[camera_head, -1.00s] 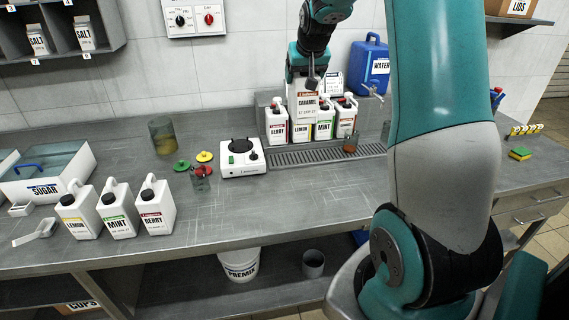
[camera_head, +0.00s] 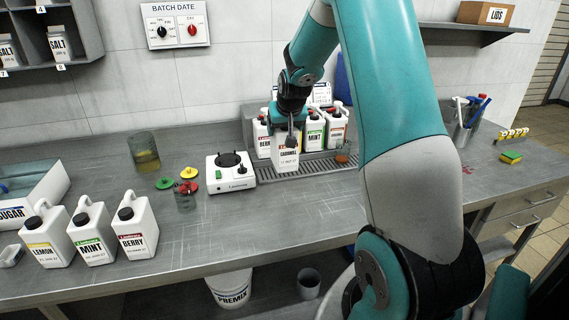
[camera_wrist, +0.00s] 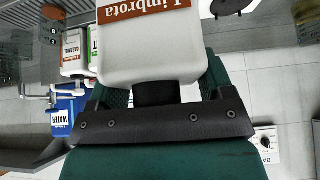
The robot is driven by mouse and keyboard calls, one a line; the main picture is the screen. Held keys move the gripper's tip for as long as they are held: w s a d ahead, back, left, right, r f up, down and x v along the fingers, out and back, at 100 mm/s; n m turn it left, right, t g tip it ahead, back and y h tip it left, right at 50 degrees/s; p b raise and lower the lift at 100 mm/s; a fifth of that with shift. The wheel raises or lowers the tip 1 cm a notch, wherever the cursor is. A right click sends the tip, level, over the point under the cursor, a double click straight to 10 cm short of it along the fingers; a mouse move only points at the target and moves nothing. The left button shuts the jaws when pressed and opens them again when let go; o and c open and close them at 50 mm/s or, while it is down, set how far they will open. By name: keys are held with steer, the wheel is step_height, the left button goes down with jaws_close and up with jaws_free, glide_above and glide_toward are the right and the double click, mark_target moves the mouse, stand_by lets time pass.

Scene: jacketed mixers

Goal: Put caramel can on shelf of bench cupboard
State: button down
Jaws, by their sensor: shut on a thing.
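The caramel can (camera_head: 285,157) is a white can with a brown label band and the word CARAMEL. It hangs upright below my gripper (camera_head: 289,130), in front of the row of cans at the back of the bench. In the wrist view the can (camera_wrist: 150,45) shows its brown "Limbrota" band, and my gripper (camera_wrist: 153,95) is shut around its dark cap. Whether its base touches the grating below cannot be told. The bench (camera_head: 270,215) has drawers at its right end.
Several similar cans, one a mint can (camera_head: 313,128), stand behind the held can. A hotplate (camera_head: 230,172) stands left of it, with a glass beaker (camera_head: 144,152) beyond. Lemon, mint and berry cans (camera_head: 135,225) stand front left. The bench front centre is clear. A PREMIX bucket (camera_head: 231,288) stands below.

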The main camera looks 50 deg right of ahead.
mark_target(284, 163)
step_height(284, 163, down, 12)
steer(key=shift+r+p, duration=0.1)
steer(key=shift+p, duration=0.6)
jaws_free()
